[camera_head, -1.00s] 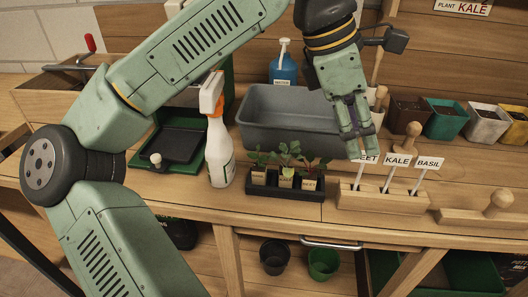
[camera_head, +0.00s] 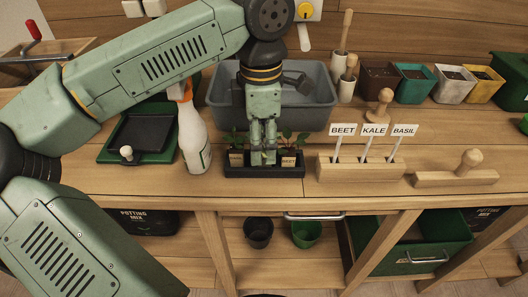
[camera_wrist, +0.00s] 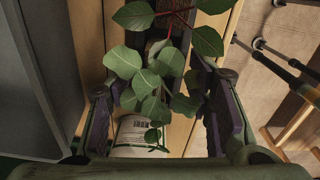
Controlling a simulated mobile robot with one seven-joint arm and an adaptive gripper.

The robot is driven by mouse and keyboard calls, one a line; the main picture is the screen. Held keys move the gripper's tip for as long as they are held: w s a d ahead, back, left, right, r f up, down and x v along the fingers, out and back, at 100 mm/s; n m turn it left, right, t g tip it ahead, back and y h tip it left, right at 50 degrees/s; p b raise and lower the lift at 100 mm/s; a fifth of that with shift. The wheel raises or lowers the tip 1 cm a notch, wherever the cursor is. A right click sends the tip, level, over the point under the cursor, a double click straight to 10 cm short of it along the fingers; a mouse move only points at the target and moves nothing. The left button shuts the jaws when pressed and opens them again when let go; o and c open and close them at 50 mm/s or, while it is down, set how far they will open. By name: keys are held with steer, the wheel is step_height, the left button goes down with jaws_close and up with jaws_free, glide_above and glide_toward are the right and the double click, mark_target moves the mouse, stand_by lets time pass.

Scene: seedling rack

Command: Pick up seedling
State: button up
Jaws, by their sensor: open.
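A small black tray (camera_head: 232,171) of seedlings sits near the front of the wooden bench. A left seedling (camera_head: 237,140) and a right seedling (camera_head: 289,141) show on either side of my gripper (camera_head: 263,159), each with a small tan tag at its base. My gripper points down at the middle of the tray and hides what is there. In the wrist view, green seedling leaves (camera_wrist: 158,75) lie between my gripper's two spread fingers (camera_wrist: 160,112). The fingers look open, with no visible grip on a stem.
A white spray bottle (camera_head: 193,139) stands just left of the tray. A grey tub (camera_head: 310,118) is behind it. A wooden block (camera_head: 340,171) with BEET, KALE and BASIL labels is close on the right. Colored pots (camera_head: 413,85) line the back right.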

step_height(320, 180, down, 2)
steer(key=c, duration=1)
steer(key=shift+r, duration=0.1)
